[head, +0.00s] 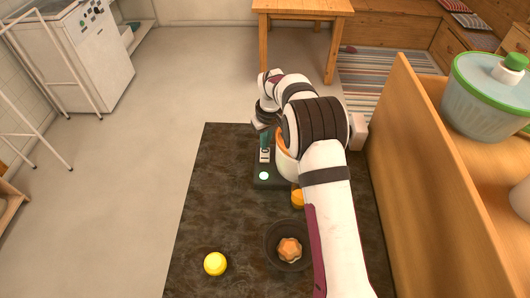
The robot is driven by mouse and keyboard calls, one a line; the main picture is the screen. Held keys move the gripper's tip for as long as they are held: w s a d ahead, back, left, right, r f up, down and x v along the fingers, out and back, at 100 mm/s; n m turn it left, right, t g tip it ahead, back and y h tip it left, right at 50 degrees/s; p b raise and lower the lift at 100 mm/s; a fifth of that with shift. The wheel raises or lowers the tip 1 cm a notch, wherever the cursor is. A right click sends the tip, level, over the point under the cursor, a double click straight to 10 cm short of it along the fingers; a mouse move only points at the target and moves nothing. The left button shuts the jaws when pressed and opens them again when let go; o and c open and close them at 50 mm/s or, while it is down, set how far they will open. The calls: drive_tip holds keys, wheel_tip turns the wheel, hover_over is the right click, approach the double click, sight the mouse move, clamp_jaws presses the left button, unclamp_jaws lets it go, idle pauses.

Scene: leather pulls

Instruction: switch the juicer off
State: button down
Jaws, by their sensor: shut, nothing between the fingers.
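The juicer (266,182) stands on the dark counter, with a dark base and an orange-and-white body mostly hidden behind my arm. A pale, lit-looking round button (263,176) shows on the front left of its base. My gripper (264,157) points down just behind this button, over the left part of the base. Its fingers are shut and empty. I cannot tell whether the fingertips touch the juicer.
A dark bowl (270,262) holds an orange lobed piece (289,250). A wooden shelf (420,150) with a green-lidded container (490,95) rises at right.

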drive_tip(key=shift+f, duration=0.7)
idle(0.3)
wheel_tip(320, 180, up, 7)
drive_tip(key=shift+f, duration=0.1)
idle(0.5)
